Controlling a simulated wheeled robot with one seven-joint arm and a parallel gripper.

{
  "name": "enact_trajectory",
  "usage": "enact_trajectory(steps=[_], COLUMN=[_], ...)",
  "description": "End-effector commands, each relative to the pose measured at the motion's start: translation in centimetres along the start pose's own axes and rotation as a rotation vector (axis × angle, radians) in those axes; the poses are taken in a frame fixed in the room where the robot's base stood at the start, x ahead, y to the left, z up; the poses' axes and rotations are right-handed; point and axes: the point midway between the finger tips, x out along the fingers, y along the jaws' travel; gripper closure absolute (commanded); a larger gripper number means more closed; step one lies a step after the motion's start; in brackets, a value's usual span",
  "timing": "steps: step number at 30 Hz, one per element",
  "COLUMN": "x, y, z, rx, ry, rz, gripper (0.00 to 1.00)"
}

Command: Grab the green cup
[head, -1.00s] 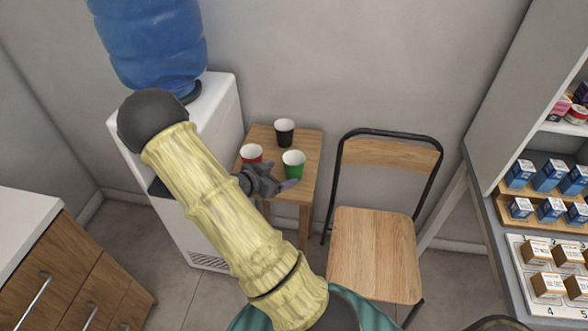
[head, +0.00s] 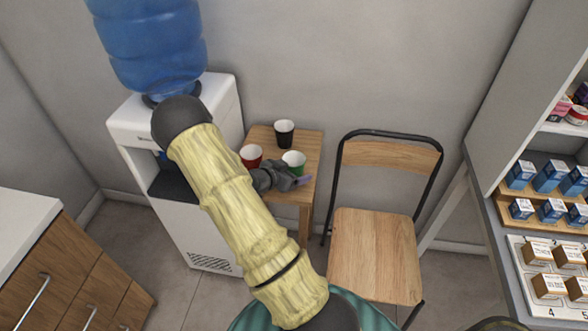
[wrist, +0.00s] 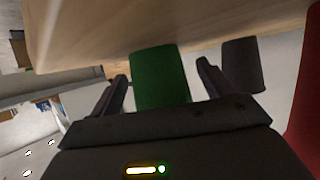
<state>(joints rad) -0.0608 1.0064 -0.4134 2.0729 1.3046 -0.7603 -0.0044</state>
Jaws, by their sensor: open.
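The green cup (head: 294,159) stands on a small wooden table (head: 312,150), partly hidden behind my gripper (head: 292,179) in the head view. In the wrist view the green cup (wrist: 160,78) lies between the two open fingers of my gripper (wrist: 166,80), with a finger on each side. I cannot tell whether either finger touches it. A red cup (head: 250,155) stands to its left, and a black cup (head: 284,133) stands behind it. The wrist view also shows the black cup (wrist: 242,66) and the red cup (wrist: 305,110) to the right of the green one.
A white water dispenser (head: 226,120) with a blue bottle (head: 150,40) stands left of the table. A wooden chair (head: 375,245) stands to its right. A shelf (head: 500,205) with boxes is at the far right, and a drawer cabinet (head: 60,270) at the lower left.

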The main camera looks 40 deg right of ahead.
Motion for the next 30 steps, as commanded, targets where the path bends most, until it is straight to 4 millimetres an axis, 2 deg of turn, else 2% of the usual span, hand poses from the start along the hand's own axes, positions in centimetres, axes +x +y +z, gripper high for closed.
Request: enact_trajectory(steps=[16,17,24,30], x=[0.24,0.24,0.23,0.23], y=[0.0,0.0,0.0,0.0], z=[-0.02,-0.02,-0.02,-0.02], rx=[0.0,0.0,0.0,0.0], ry=[0.0,0.0,0.0,0.0], rz=[-0.001,0.0,-0.001,-0.001], gripper=[0.2,0.21,0.66,0.67])
